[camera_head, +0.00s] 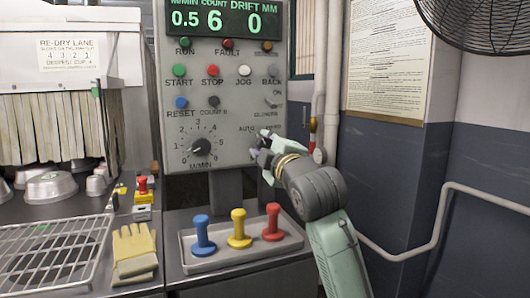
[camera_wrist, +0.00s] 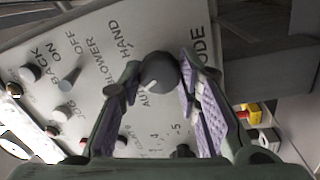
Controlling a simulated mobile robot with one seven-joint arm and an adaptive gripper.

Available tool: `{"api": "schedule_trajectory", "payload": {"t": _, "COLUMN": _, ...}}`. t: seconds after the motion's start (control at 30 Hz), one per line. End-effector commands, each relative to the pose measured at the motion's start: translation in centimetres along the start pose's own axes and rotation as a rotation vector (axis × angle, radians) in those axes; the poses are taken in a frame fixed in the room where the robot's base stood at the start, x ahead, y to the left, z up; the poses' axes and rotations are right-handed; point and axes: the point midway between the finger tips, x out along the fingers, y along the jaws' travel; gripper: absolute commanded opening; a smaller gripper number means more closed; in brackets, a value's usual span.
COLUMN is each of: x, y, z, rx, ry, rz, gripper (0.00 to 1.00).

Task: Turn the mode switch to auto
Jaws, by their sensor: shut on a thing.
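The mode switch is a round dark knob (camera_wrist: 158,71) on the grey control panel (camera_head: 232,92). In the wrist view, HAND is lettered above-left of it and AUTO just below it. A white mark on the knob's lower left points toward the AUTO lettering. My gripper (camera_wrist: 160,66) has its purple-padded fingers on both sides of the knob, shut on it. In the head view my gripper (camera_head: 263,148) is at the panel's lower right, under the AUTO and HAND labels, and hides the knob.
A speed dial (camera_head: 201,147) and several buttons sit left on the panel. Below, blue (camera_head: 203,236), yellow (camera_head: 239,229) and red (camera_head: 273,222) handles stand on a tray. A wire rack (camera_head: 55,258) and gloves (camera_head: 134,252) lie left. A pipe (camera_head: 432,225) runs along the right wall.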

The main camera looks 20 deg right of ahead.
Motion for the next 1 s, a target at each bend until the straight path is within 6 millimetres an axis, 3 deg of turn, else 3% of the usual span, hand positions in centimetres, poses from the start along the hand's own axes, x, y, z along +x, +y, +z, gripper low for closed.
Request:
{"api": "schedule_trajectory", "payload": {"t": 0.43, "x": -0.01, "y": -0.16, "z": 0.09, "rx": -0.253, "ry": 0.026, "rz": -0.001, "gripper": 0.03}}
{"api": "schedule_trajectory", "payload": {"t": 1.0, "x": 0.01, "y": -0.13, "z": 0.06, "rx": -0.3, "ry": 0.032, "rz": -0.002, "gripper": 0.03}}
